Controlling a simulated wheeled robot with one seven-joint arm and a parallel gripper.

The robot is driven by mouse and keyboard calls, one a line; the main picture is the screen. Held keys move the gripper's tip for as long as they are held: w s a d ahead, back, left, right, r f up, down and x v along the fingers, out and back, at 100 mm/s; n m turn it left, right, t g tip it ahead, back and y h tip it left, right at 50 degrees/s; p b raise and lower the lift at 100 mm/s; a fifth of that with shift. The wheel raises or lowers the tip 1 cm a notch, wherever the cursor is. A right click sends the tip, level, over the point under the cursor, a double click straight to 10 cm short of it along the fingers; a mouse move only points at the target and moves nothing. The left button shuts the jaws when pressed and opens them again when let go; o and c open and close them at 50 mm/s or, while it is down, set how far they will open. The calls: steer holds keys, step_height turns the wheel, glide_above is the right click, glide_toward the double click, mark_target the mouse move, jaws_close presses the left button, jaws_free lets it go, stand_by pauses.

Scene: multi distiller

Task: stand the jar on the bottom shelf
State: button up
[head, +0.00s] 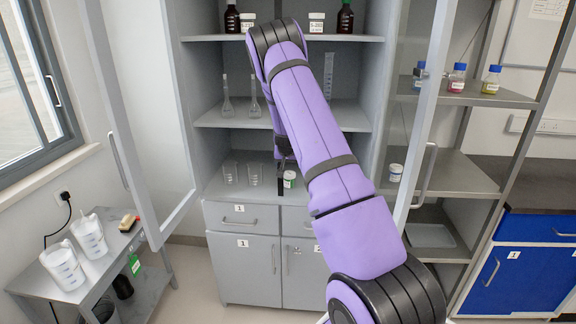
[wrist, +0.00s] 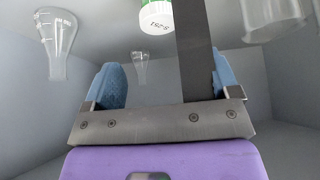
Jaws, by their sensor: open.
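A small white jar with a green label (head: 290,179) stands on the bottom open shelf (head: 214,190) of the grey cabinet, right of two glass beakers. Part of it also shows at the top edge of the wrist view (wrist: 155,14). My gripper (wrist: 166,80) is open, with its blue finger pads spread and nothing between them. The jar is beyond the fingertips and apart from them. In the head view my gripper is mostly hidden by my arm, close to the jar. A dark upright bar crosses the wrist view between jar and right finger.
Two beakers (head: 242,174) stand left of the jar. Flasks (head: 240,102) stand on the middle shelf; bottles and white jars (head: 316,22) on the top one. Both cabinet doors (head: 130,110) are open. Another white jar (head: 396,172) is at right. Jugs (head: 75,250) stand on a left side table.

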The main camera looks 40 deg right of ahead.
steer(key=s+a+r+n+t+y, duration=0.1)
steer(key=s+a+r, duration=0.3)
steer(key=a+r, duration=0.5)
steer(key=s+a+r+n+y, duration=0.2)
steer(key=s+a+r, duration=0.1)
steer(key=a+r, duration=0.55)
steer(key=s+a+r+n+t+y, duration=0.1)
steer(key=s+a+r, duration=0.3)
steer(key=a+r, duration=0.55)
steer(key=s+a+r+n+y, duration=0.1)
steer(key=s+a+r+n, duration=0.15)
steer(key=s+a, duration=0.35)
steer(key=s+a+r+n+y, duration=0.1)
steer(key=s+a+r, duration=0.25)
steer(key=s, duration=0.45)
steer(key=s+a+n, duration=0.1)
steer(key=s+a, duration=0.1)
steer(key=s, duration=0.6)
steer(key=s+a+n+g+h, duration=0.1)
steer(key=s+a, duration=0.2)
steer(key=s, duration=0.4)
steer(key=shift+s+f, duration=0.4)
